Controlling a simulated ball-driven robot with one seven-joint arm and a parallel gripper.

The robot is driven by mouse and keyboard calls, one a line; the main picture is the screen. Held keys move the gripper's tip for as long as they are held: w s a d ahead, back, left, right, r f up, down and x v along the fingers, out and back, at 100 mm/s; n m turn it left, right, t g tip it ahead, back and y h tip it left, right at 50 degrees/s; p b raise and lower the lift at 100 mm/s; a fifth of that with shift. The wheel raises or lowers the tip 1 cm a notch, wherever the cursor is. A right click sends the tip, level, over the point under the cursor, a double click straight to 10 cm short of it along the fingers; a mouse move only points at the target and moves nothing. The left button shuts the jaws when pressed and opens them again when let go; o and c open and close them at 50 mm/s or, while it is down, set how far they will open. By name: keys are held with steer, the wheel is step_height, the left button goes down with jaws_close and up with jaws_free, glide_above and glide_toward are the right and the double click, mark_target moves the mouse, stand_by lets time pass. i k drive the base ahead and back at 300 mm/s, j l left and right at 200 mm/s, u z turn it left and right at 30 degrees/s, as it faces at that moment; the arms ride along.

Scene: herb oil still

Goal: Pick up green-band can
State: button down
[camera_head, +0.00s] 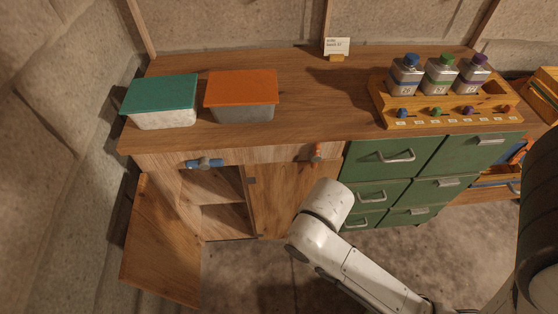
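The green-band can (439,77) is a small silver can with a green band and a dark green cap. It stands upright in a wooden rack (384,110) on the right part of the worktop. A blue-capped can (404,77) stands to its left and a purple-capped can (472,75) to its right. My white arm shows low in the picture, in front of the cabinet and well apart from the cans. I cannot see my gripper's fingers.
A teal-lidded box (160,95) and an orange-lidded box (242,90) stand on the left of the worktop (330,110). Its middle is clear. A cabinet door (160,245) hangs open at lower left. Green drawers (390,157) sit below the rack. A small card (337,46) stands at the back.

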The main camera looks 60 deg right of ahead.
mark_target(438, 78)
steer(key=z, duration=1.85)
